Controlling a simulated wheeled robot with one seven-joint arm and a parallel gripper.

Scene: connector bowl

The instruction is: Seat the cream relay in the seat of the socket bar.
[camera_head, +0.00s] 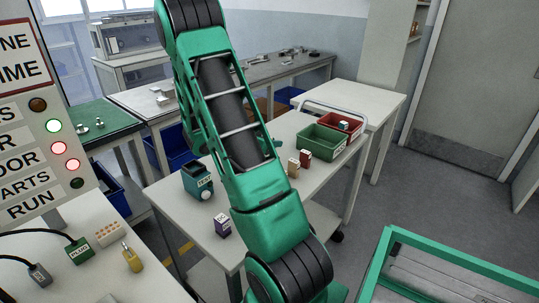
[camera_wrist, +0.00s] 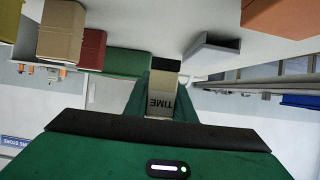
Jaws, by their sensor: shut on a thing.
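In the wrist view my gripper (camera_wrist: 163,88) is shut on a small cream block, the cream relay (camera_wrist: 159,104). The relay has a dark band and the word TIME, which reads upside down. The green fingers grip it from both sides. A grey, box-like piece with a dark end (camera_wrist: 213,52) lies on the tabletop to the right of the relay; I cannot tell for sure whether it is the socket bar. In the head view my arm hides the gripper and the relay, and I cannot make out the socket bar there.
A tan block (camera_head: 293,166) and a red block (camera_head: 305,158) stand beside the green bin (camera_head: 321,140) on the middle table. A red bin (camera_head: 345,122) is behind it. A teal device (camera_head: 197,179) and a purple block (camera_head: 222,225) stand left of my arm.

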